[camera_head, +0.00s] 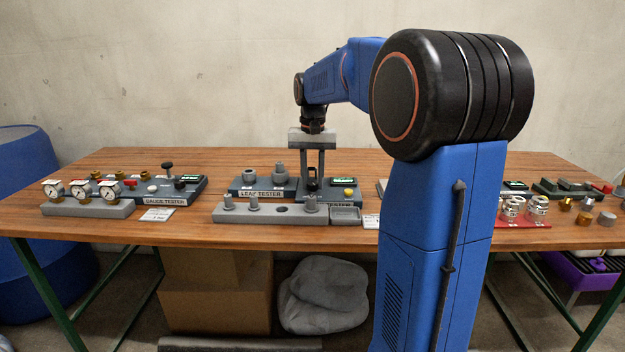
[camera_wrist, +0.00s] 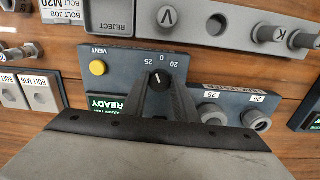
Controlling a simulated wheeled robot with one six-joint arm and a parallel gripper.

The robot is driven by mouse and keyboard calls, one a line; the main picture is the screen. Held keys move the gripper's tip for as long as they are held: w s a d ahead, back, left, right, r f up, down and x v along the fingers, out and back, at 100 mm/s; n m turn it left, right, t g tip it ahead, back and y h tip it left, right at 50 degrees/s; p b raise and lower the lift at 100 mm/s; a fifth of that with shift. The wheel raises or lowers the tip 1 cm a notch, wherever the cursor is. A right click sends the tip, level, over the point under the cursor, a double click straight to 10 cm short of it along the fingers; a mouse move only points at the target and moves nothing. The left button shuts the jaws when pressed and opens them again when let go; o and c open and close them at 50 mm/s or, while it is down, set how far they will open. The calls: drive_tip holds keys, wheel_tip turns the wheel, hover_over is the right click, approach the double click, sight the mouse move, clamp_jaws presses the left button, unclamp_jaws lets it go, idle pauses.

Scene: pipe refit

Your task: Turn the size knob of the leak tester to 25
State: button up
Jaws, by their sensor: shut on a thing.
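The leak tester (camera_head: 243,184) stands on the table, with a panel (camera_wrist: 125,62) that carries the size knob, a green READY display (camera_wrist: 104,103) and a yellow VENT button (camera_wrist: 97,67). The size knob (camera_wrist: 160,79) is dark and round, with a white pointer mark. The marks 25, 0 and 20 run left to right above it in the wrist view. The pointer aims roughly up the picture, near the 0. My gripper (camera_head: 313,182) points straight down. Its two fingers (camera_wrist: 160,92) are shut on the knob, one at each side.
A grey rack (camera_head: 270,214) with upright fittings stands in front of the tester, beside a REJECT tray (camera_head: 346,215). Two ports marked 25 and 20 (camera_wrist: 212,113) sit next to the knob panel. The gauge tester (camera_head: 180,191) is at left. Several fittings lie on a red mat (camera_head: 522,221) at right.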

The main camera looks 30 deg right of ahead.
sight(313, 183)
drive_tip(key=shift+n, duration=2)
drive_tip(key=o, duration=1.1)
drive_tip(key=shift+c, duration=0.2)
drive_tip(key=shift+r, duration=0.1)
wheel_tip(313, 183, up, 17)
